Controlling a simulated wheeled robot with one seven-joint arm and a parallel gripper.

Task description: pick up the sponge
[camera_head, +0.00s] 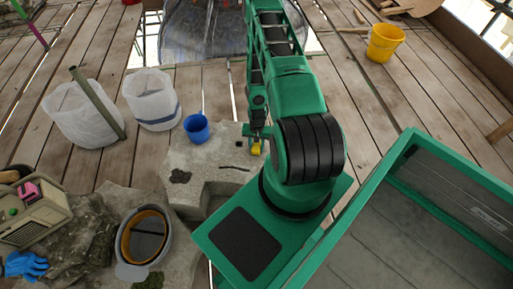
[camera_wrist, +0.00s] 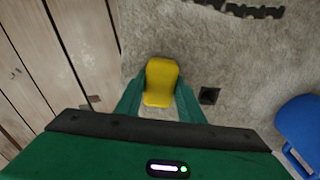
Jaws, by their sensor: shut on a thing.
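The yellow sponge (camera_wrist: 160,82) is between the two green fingers of my gripper (camera_wrist: 159,98) in the wrist view. The fingers are shut on it, one on each side. In the head view the sponge (camera_head: 257,149) shows as a small yellow patch below my gripper (camera_head: 257,138), at the right edge of the pale stone block (camera_head: 213,160). The stone's rough top lies behind the sponge in the wrist view. I cannot tell whether the sponge touches the stone.
A small dark square piece (camera_wrist: 209,96) lies close to the sponge. White sacks (camera_head: 152,100) stand on the plank floor at left. A yellow bucket (camera_head: 384,42) stands at upper right.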

